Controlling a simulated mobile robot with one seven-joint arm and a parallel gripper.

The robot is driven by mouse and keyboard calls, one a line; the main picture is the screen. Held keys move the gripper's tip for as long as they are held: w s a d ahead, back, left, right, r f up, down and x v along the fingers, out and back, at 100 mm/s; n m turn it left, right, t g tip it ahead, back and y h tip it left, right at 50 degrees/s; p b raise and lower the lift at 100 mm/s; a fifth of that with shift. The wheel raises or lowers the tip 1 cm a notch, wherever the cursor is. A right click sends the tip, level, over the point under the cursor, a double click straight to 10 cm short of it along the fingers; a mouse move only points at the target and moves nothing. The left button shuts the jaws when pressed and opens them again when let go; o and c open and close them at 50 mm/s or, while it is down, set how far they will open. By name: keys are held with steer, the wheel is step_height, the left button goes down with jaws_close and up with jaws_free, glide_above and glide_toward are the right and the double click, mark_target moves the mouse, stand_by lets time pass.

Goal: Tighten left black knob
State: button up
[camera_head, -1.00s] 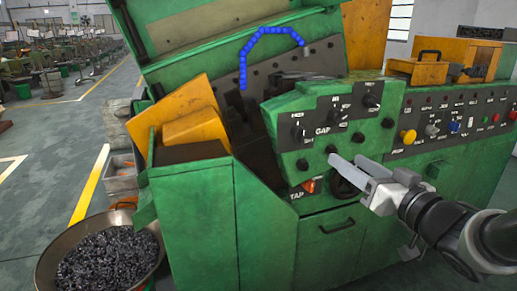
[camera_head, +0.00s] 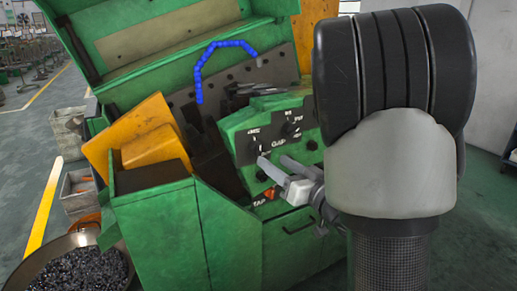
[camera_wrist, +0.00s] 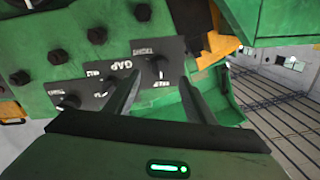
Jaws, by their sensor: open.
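The left black knob sits on the dark GAP panel of the green machine. In the wrist view the knob (camera_wrist: 158,68) shows between my two fingertips, with a white-lettered plate around it. In the head view the knob (camera_head: 255,150) is just above my fingertips and partly hard to make out. My gripper (camera_head: 273,160) is open, its two pale fingers pointing at the panel. In the wrist view my gripper (camera_wrist: 162,78) has its fingers on either side of the knob. I cannot tell whether they touch it.
The right GAP knob (camera_head: 292,128) and several small black knobs are close by. An orange chute (camera_head: 150,140) stands left of the panel. A round pan (camera_head: 75,262) of dark metal parts is on the floor at the lower left. My arm hides the right side.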

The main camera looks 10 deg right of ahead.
mark_target(261, 152)
steer(key=x, duration=0.7)
steer(key=shift+w, duration=0.1)
steer(key=c, duration=1.1)
